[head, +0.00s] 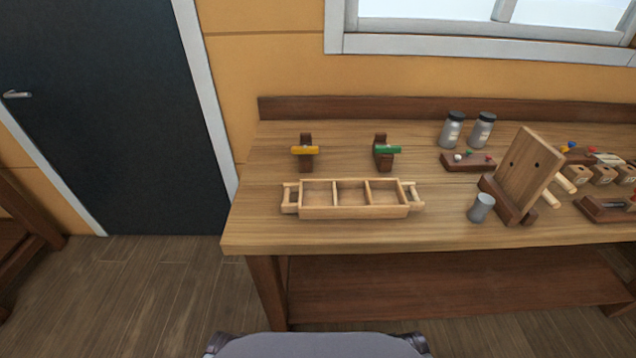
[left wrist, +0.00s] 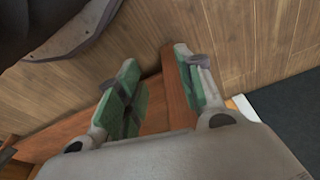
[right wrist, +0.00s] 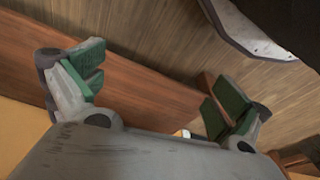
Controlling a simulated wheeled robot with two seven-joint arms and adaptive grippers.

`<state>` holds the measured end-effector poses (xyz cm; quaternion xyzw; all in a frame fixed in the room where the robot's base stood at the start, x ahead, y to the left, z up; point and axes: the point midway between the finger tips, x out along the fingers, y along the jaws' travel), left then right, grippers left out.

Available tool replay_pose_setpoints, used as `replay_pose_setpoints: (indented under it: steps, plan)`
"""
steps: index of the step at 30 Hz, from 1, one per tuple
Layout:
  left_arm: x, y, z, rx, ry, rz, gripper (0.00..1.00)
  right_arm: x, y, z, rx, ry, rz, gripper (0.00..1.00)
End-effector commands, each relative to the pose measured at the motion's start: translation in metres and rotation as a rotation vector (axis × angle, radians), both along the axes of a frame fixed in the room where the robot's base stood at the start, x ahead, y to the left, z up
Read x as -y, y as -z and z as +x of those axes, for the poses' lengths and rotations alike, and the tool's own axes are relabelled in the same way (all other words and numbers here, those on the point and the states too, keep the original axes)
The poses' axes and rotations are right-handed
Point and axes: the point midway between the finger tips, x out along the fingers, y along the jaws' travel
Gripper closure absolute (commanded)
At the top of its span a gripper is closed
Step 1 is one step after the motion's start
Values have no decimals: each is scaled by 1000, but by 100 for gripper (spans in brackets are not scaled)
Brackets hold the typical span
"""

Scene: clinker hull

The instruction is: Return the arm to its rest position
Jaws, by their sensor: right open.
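My left gripper (left wrist: 160,80) shows in the left wrist view with its green-padded fingers apart and nothing between them. Its gap is narrower than the right one's. My right gripper (right wrist: 155,80) shows in the right wrist view with its fingers wide apart and empty. Behind both grippers are plank floor and a brown wooden board. Neither gripper nor arm shows in the head view, so their places relative to the workbench (head: 255,215) cannot be told from there.
On the bench stand an empty three-compartment wooden tray (head: 352,212), yellow (head: 305,150) and green (head: 388,150) pieces on brown stands, two lidded jars, a grey cup (head: 481,207) and a tilted board (head: 527,170). A lower shelf (head: 450,285) runs underneath.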

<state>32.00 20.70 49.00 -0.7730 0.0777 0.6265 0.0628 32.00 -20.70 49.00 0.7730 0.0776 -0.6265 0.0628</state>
Motion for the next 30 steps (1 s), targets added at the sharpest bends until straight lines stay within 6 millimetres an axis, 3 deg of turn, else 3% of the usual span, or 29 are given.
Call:
replay_pose_setpoints:
  steps: [1, 4, 12, 25, 30]
  plan:
    - [0, 18, -3, -5, 1, 0, 63, 0, 18, -3, -6, -1, 0, 0]
    - [1, 41, -7, -11, 3, 0, 63, -1, 41, -7, -12, -3, 1, 0]
    - [1, 78, -16, -22, 5, -1, 63, -1, 78, -15, -21, -5, 2, 0]
    - [1, 114, -25, -31, 8, -1, 63, -1, 113, -25, -31, -8, 1, 0]
    - [0, 110, -27, -32, 8, 0, 63, 0, 110, -27, -32, -8, 0, 0]
